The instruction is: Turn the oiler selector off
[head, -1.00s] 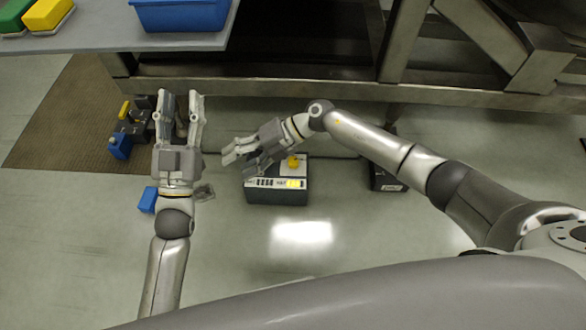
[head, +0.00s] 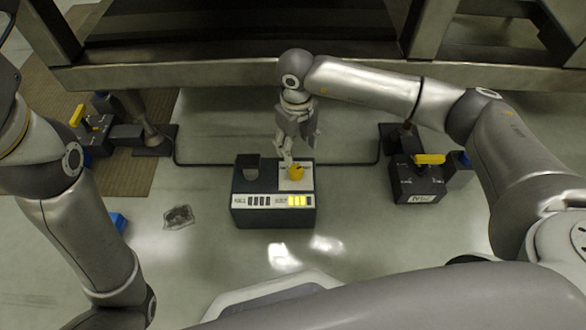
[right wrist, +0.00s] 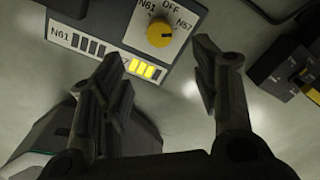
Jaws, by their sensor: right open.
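The oiler selector box (head: 245,216) is dark and stands on the floor below the metal frame. Its yellow knob (head: 296,172) sits on a pale plate at the box's right. In the right wrist view the knob (right wrist: 160,33) is ringed by the labels N61, OFF and N57; I cannot tell its exact pointing. The right-hand bars (right wrist: 143,69) glow yellow; the N61 bars are dark. My right gripper (head: 287,158) is over the knob, pointing down. In the wrist view its open fingers (right wrist: 160,52) lie apart, with the knob just beyond their tips. My left gripper is out of view.
Dark units with yellow levers stand on the floor at left (head: 95,130) and right (head: 418,185), joined by a dark pipe (head: 215,164). A metal beam (head: 200,74) crosses behind. A dark patch (head: 178,216) and a blue object (head: 118,222) lie left of the box.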

